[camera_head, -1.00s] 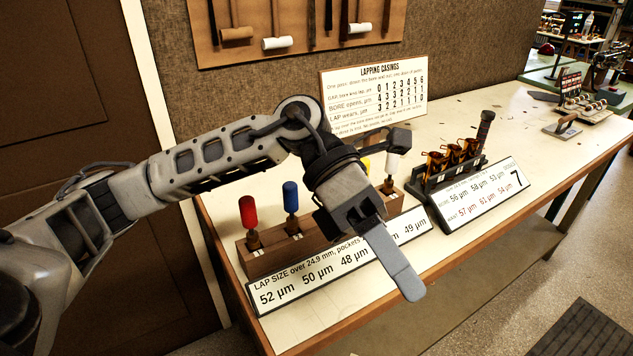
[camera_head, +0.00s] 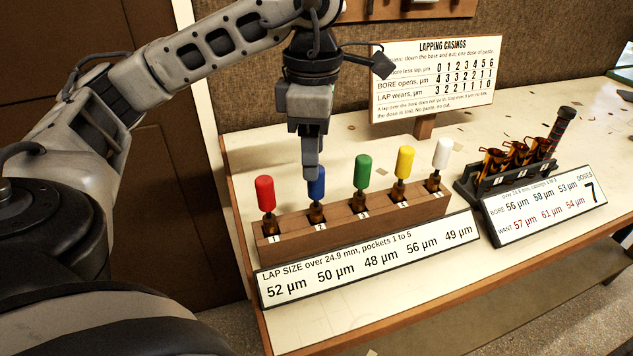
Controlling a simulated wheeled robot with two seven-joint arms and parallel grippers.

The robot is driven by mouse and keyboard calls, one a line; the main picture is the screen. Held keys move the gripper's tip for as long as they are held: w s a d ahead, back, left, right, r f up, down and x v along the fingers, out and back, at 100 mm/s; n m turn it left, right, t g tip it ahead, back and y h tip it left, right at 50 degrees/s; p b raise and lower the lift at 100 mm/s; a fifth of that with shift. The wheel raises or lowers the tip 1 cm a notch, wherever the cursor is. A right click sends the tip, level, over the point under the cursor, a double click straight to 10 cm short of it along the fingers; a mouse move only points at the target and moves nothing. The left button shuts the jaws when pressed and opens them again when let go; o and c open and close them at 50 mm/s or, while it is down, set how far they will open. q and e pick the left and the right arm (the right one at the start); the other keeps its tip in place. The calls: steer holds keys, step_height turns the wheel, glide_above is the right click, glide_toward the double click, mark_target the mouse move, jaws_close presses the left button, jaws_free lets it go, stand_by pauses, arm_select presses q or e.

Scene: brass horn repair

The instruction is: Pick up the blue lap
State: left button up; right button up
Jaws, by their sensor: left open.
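The blue lap (camera_head: 319,189) stands upright in pocket 2 of the wooden rack (camera_head: 335,231). My left gripper (camera_head: 311,172) points down right over it. Its near finger covers part of the blue handle, and the far finger is hidden, so I cannot tell whether the fingers touch the handle. The jaws are open. The red lap (camera_head: 265,194) stands in pocket 1, left of the gripper. The green lap (camera_head: 363,172), yellow lap (camera_head: 404,162) and white lap (camera_head: 441,154) stand to the right. My right gripper is not in view.
A lap size sign (camera_head: 372,262) leans along the rack's front. The lapping casings board (camera_head: 435,78) stands behind. A dark holder with brass casings (camera_head: 505,166) and its sign (camera_head: 545,209) are to the right. The bench (camera_head: 345,150) behind the rack is mostly clear.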

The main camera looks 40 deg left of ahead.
mark_target(316, 205)
arm_select(q)
steer(key=shift+w+f+p, duration=0.15)
steer(key=shift+f+p, duration=0.05)
steer(key=shift+f, duration=1.4)
steer(key=shift+w+f+p, duration=0.1)
steer(key=shift+f+p, duration=0.05)
steer(key=shift+f, duration=1.45)
jaws_close()
